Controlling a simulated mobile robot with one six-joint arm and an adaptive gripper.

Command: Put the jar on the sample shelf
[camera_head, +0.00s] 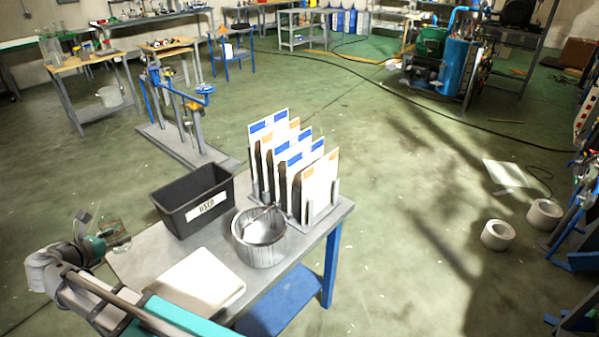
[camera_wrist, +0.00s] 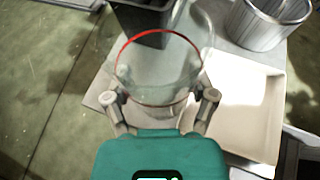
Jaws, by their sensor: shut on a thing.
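My gripper (camera_wrist: 160,97) is shut on a clear glass jar (camera_wrist: 158,72) with a red ring around its rim. One finger presses on each side of the jar. In the head view, my gripper (camera_head: 112,238) and the see-through jar (camera_head: 118,231) are at the left end of a metal table (camera_head: 130,258). The jar appears raised at or just past the table edge. I cannot tell which piece of furniture is the sample shelf.
The table holds a black bin labelled USED (camera_head: 181,211), a metal pot (camera_head: 259,250), a white tray (camera_head: 200,281) and a rack of upright white and blue panels (camera_head: 318,183). Wooden-topped benches (camera_head: 88,61) with glassware stand at the back left.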

